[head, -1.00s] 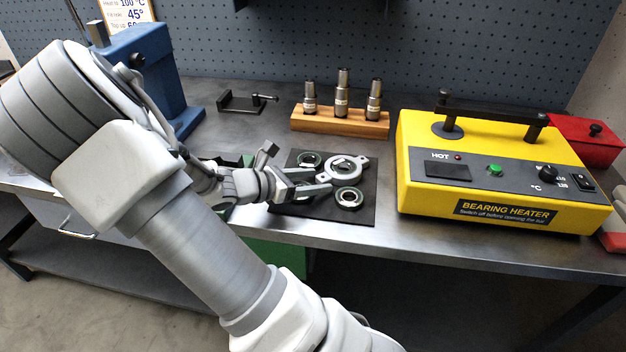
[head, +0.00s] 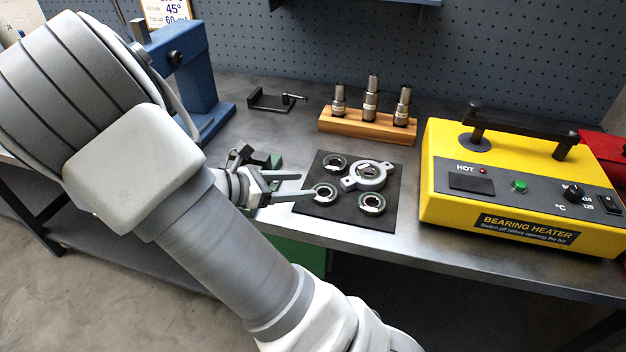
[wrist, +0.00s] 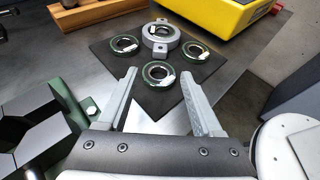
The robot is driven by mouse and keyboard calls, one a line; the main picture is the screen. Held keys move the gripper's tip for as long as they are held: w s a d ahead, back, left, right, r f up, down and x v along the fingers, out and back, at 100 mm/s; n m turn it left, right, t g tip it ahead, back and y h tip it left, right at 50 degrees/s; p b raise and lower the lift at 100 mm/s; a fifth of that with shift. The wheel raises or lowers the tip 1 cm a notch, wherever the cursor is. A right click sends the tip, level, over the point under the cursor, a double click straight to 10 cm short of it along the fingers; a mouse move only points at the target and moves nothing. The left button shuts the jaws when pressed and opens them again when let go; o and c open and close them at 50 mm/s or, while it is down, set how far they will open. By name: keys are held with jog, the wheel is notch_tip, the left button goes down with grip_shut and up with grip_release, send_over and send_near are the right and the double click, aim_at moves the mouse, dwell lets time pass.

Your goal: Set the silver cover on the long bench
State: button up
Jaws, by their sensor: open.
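The silver cover (head: 369,176), a round metal ring with two ears, lies on the dark mat (head: 345,212) on the long bench (head: 270,92). It also shows in the wrist view (wrist: 161,37), at the far part of the mat, with a small pale tag on it. My gripper (head: 308,186) is open and empty at the left edge of the mat. In the wrist view its two fingers (wrist: 160,100) point toward the mat, with the nearest bearing ring (wrist: 159,75) just ahead of them and the cover farther beyond.
Several green-edged bearing rings (head: 372,203) surround the cover closely. A yellow bearing heater (head: 500,237) stands to the right. A wooden block with metal sleeves (head: 340,124) stands behind, and a blue press (head: 187,65) at the back left. Green vise-like blocks (wrist: 60,100) are close on my gripper's left.

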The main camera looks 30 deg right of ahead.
jog(key=shift+a+r, duration=0.1)
jog(key=shift+a, duration=0.2)
jog(key=s+a+r+m+t+y, duration=0.6)
jog(key=s+a+r+m+y, duration=0.6)
jog(key=m, duration=0.4)
notch_tip(320, 180, up, 2)
jog(key=shift+s+m+y, duration=0.4)
jog(key=shift+s+y, duration=0.3)
jog(key=shift+s, duration=0.4)
jog(key=shift+s+a+r+t, duration=0.15)
jog(key=shift+a+t, duration=0.05)
jog(key=shift+t, duration=0.1)
jog(key=shift+c, duration=1.4)
jog(key=shift+m, duration=0.3)
jog(key=shift+d, duration=0.1)
